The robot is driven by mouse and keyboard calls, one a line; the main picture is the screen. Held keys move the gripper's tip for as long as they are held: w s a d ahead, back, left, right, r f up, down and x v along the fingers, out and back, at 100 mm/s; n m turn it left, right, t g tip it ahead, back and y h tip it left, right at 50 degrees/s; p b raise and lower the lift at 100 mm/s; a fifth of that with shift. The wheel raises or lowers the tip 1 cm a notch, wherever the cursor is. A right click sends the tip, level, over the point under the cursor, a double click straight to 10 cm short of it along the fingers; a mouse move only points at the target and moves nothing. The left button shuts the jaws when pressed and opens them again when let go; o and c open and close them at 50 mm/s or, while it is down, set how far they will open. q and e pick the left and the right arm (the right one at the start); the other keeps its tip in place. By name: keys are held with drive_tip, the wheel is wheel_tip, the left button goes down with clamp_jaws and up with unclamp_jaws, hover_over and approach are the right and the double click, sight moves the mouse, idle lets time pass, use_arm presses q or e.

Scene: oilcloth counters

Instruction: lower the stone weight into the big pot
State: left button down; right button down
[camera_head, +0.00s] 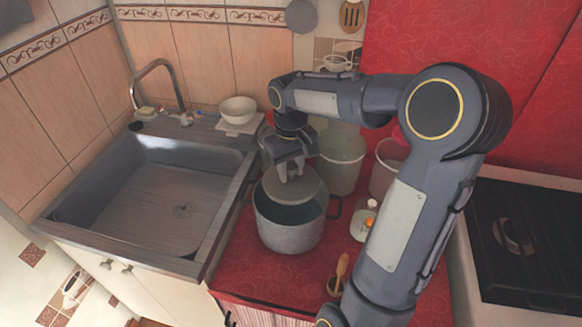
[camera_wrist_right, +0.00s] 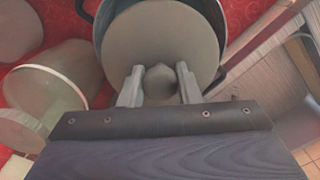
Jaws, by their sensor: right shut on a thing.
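The big pot (camera_head: 289,236) is a grey metal pot with dark handles, standing on the red counter. The stone weight (camera_head: 294,188) is a flat grey disc with a knob on top. My right gripper (camera_head: 290,172) is above the pot and shut on the weight's knob. The disc is at the pot's mouth and hides part of the opening; I cannot tell how deep it sits. In the right wrist view the gripper (camera_wrist_right: 160,85) has its two fingers on either side of the knob, and the disc (camera_wrist_right: 160,35) overlaps the pot's rim (camera_wrist_right: 102,28). My left gripper is not in view.
A sink (camera_head: 160,190) lies left of the pot. A pale bucket (camera_head: 342,165) stands behind it, with another pale container (camera_head: 384,180) to the right. A small bottle (camera_head: 362,222) and a wooden-handled tool (camera_head: 340,275) are right of the pot. A stove (camera_head: 530,235) is far right.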

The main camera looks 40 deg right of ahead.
wheel_tip(320, 180, down, 12)
drive_tip(key=b, duration=0.8)
drive_tip(key=shift+f+b, duration=0.25)
drive_tip(key=shift+b, duration=0.1)
idle(1.2)
drive_tip(key=shift+f+b, duration=0.85)
drive_tip(key=shift+f, duration=0.3)
idle(1.0)
drive_tip(key=c, duration=1)
unclamp_jaws()
wheel_tip(320, 180, up, 8)
drive_tip(key=p, duration=0.1)
